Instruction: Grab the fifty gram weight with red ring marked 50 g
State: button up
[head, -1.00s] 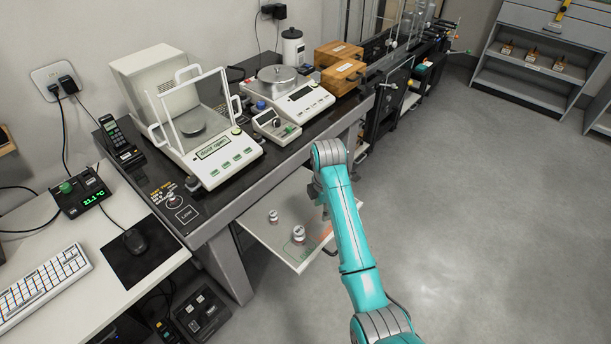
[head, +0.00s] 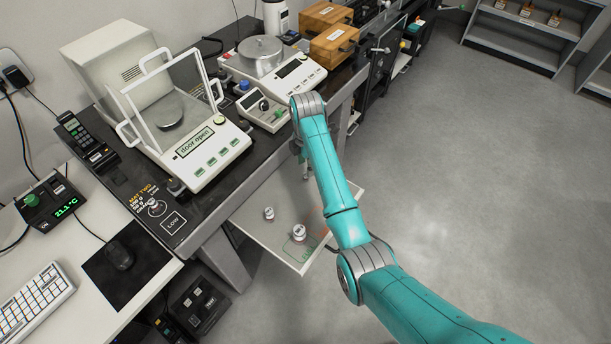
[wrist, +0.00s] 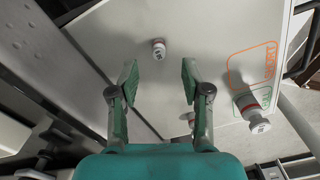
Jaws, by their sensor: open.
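My gripper (wrist: 158,80) is open and empty above the pull-out shelf (wrist: 110,38). In the head view it is mostly hidden behind my arm. A small silver weight (wrist: 159,49) stands beyond the gap between the fingertips, apart from them. A larger weight (wrist: 258,122) with a reddish ring stands at the green outline, right of the fingers. Another small weight (wrist: 187,117) is partly hidden by the right finger. The head view shows the larger weight (head: 299,232) and a small weight (head: 269,213) on the shelf. I cannot read which is marked 50 g.
The shelf lies below the dark bench edge. The bench holds an open-door balance (head: 190,140), a second balance (head: 285,75) and a small control box (head: 262,110). Another weight (head: 154,207) stands near the LOW mat (head: 174,223). Floor to the right is clear.

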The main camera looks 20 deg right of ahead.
aim_at(306, 176)
jog(key=shift+f, duration=2.75)
grip_shut()
